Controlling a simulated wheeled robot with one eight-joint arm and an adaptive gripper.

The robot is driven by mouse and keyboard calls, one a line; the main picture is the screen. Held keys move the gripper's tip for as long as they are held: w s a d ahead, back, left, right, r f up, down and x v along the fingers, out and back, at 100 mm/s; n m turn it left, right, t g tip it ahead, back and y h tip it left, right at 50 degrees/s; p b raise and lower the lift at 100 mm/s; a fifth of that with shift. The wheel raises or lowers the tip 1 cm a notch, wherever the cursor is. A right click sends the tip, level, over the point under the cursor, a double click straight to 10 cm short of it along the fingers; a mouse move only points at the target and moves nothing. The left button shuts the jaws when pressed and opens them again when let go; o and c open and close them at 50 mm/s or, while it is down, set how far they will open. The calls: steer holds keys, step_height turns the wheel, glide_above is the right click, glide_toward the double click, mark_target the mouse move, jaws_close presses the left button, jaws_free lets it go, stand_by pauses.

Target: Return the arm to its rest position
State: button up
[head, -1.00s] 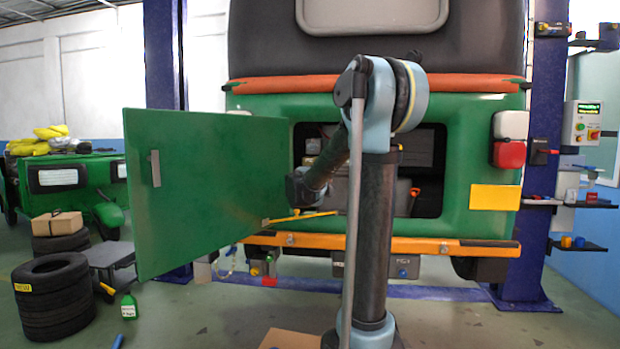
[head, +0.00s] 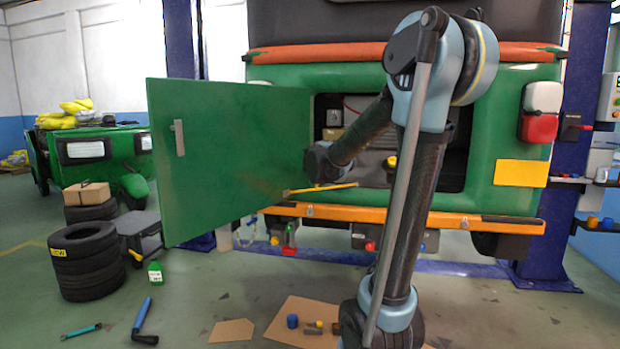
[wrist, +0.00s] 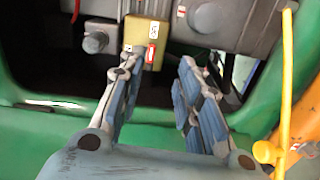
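My gripper (wrist: 160,95) shows in the wrist view with its two blue-grey fingers apart and nothing between them. It points at the open rear compartment of the green rickshaw (head: 490,120). A yellowish block (wrist: 146,38) with a red and white label sits beyond the left fingertip, beside grey housings; I cannot tell whether the finger touches it.
The door stands wide open left of my arm. An orange bumper (head: 400,217) runs below the compartment, with a yellow rod (head: 322,188) above it. Blue lift posts (head: 560,150) flank the rickshaw. Tyres (head: 85,262), cardboard (head: 290,325) and tools (head: 140,320) lie on the floor.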

steer(key=s+d+f+m+g, duration=0.45)
steer(key=s+f, duration=0.35)
steer(key=s, duration=0.3)
steer(key=s+d+f+m+g, duration=0.5)
steer(key=s+f, duration=0.3)
steer(key=s, duration=0.3)
steer(key=s+a+f+m+g+y, duration=0.2)
steer(key=s+a+f+y, duration=0.1)
steer(key=s+f, duration=0.5)
steer(key=s+a+f+m+g+y, duration=0.1)
steer(key=s+a+f+g+y, duration=0.2)
steer(key=s, duration=1.1)
step_height(320, 180, down, 5)
steer(key=shift+a+r+m, duration=0.1)
steer(key=shift+a+m, duration=0.25)
steer(key=shift+a, duration=0.9)
